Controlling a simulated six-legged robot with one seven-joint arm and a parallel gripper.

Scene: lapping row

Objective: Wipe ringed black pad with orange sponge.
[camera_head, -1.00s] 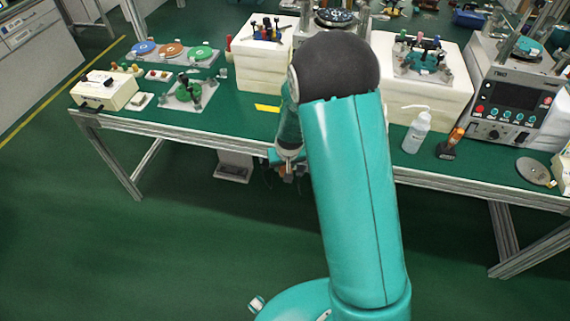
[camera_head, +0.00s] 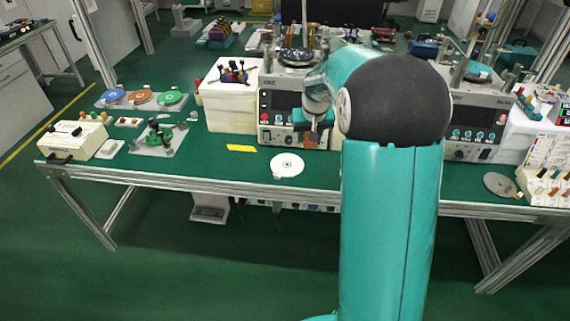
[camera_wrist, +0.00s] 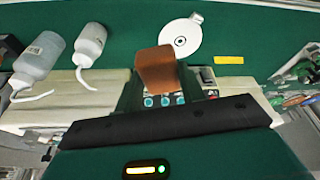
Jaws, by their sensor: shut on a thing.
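My gripper (camera_head: 315,127) is over the bench, in front of the control panel of the left lapping machine (camera_head: 268,115). In the wrist view its fingers are shut on an orange-brown block (camera_wrist: 155,68), which looks like the orange sponge. A dark round plate (camera_head: 300,56) lies on top of the left machine, behind my gripper. It may be the ringed black pad, but its rings are too small to tell. The sponge is apart from it.
A white disc (camera_head: 287,166) with a small dark centre lies on the bench, near a yellow strip (camera_head: 241,148). A white block with tools (camera_head: 228,105) stands left of the machine. Two squeeze bottles (camera_wrist: 40,58) show in the wrist view. A grey disc (camera_head: 499,185) lies at the right.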

